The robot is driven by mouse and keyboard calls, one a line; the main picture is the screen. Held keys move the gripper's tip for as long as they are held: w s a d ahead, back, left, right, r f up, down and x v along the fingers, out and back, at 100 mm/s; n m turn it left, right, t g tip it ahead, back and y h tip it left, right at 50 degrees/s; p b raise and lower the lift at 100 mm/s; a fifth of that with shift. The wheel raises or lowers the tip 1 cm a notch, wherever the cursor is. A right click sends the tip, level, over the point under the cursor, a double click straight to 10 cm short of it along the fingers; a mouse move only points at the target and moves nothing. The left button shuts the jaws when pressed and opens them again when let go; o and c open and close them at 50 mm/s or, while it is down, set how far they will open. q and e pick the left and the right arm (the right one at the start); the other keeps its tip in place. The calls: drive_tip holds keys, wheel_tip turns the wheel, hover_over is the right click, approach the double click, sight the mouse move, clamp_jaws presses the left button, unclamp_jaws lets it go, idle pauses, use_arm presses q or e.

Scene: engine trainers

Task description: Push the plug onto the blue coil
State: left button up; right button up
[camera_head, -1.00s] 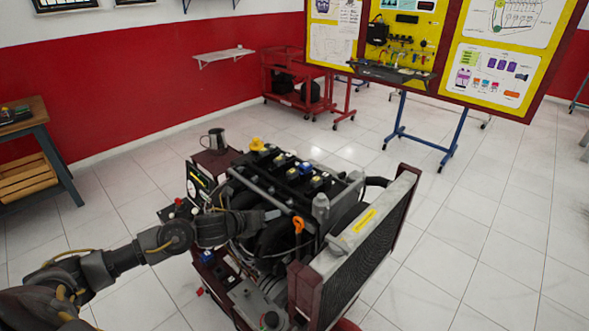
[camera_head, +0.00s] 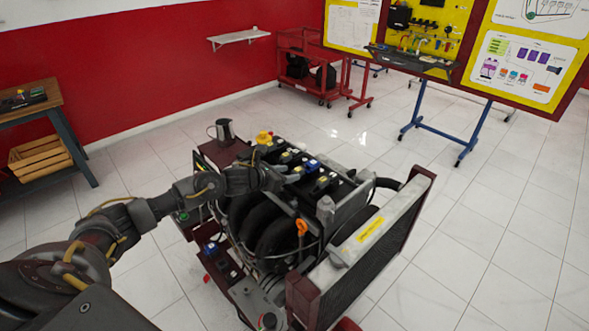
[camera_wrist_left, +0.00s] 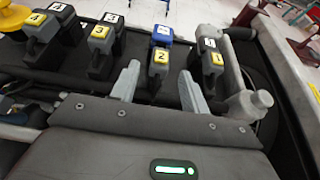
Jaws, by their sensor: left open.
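The blue coil (camera_wrist_left: 162,32) carries a label 2 and sits in the row of coils on top of the engine; it also shows in the head view (camera_head: 312,165). The plug (camera_wrist_left: 159,58), dark with a yellow top marked 2, is right beside the blue coil on its near side. Whether it is fully seated I cannot tell. In the head view my left gripper (camera_head: 284,178) is over the engine's near side. My right gripper is not in view.
Black coils with yellow-topped plugs (camera_wrist_left: 100,34) stand to the left, and another plug (camera_wrist_left: 211,62) is close right of my fingers. Floor right of the engine is clear.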

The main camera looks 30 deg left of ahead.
sight(294, 173)
use_arm(q)
drive_tip(key=shift+p+x, duration=0.35)
drive_tip(key=shift+x, duration=1.5)
drive_tip(key=shift+c, duration=0.2)
clamp_jaws()
